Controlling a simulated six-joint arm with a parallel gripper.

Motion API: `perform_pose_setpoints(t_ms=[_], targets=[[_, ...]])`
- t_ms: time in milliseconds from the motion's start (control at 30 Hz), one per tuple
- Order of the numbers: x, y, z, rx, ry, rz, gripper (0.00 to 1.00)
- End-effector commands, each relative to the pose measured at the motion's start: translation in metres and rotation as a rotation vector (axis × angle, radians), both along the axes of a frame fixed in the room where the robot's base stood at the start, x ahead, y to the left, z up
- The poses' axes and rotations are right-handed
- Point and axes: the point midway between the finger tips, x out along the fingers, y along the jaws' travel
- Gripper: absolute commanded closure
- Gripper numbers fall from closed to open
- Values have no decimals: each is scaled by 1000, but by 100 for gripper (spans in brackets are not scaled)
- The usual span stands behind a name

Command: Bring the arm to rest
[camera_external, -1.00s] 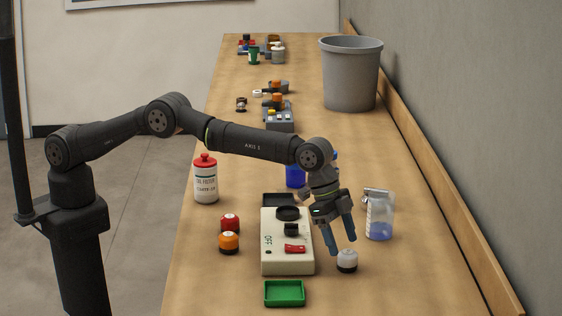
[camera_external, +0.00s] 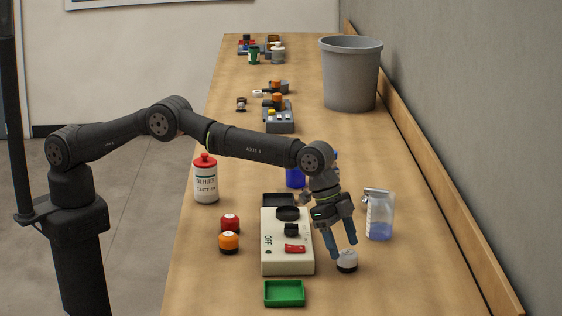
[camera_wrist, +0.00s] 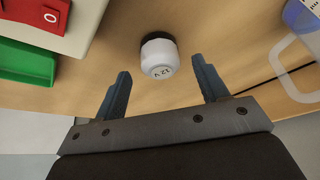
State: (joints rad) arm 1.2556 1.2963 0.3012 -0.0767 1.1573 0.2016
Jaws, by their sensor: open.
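My gripper (camera_external: 343,251) is open, pointing down over the right side of the workbench, with its two blue fingers apart. A small white-and-black capped piece (camera_external: 347,261) stands on the bench at the fingertips in the external view. In the wrist view the same white piece (camera_wrist: 160,58) lies beyond and between the open fingers (camera_wrist: 163,90), with nothing held. Whether a finger touches it cannot be told. The cream switch box (camera_external: 273,262), marked OFF with a red rocker, stands just left of the gripper.
A green tray (camera_external: 285,305) lies in front of the box. A bottle with blue liquid (camera_external: 380,217) stands close right of the gripper. Red (camera_external: 230,222) and orange (camera_external: 229,242) pieces and a red-capped white bottle (camera_external: 206,185) stand left. A grey bin (camera_external: 351,80) stands farther back.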

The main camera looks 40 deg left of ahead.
Motion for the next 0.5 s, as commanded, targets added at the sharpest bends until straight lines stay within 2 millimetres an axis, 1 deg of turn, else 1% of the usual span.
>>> perform_pose_setpoints(t_ms=[33,267,300,333,400,500], targets=[[0,-3,-8,1,0,0,33],[1,-13,-34,2,0,0,33],[2,-14,-41,3,0,0,33],[2,-14,-29,-3,-1,0,33],[2,-15,-14,-4,-1,0,33],[2,-14,2,-3,0,0,33]])
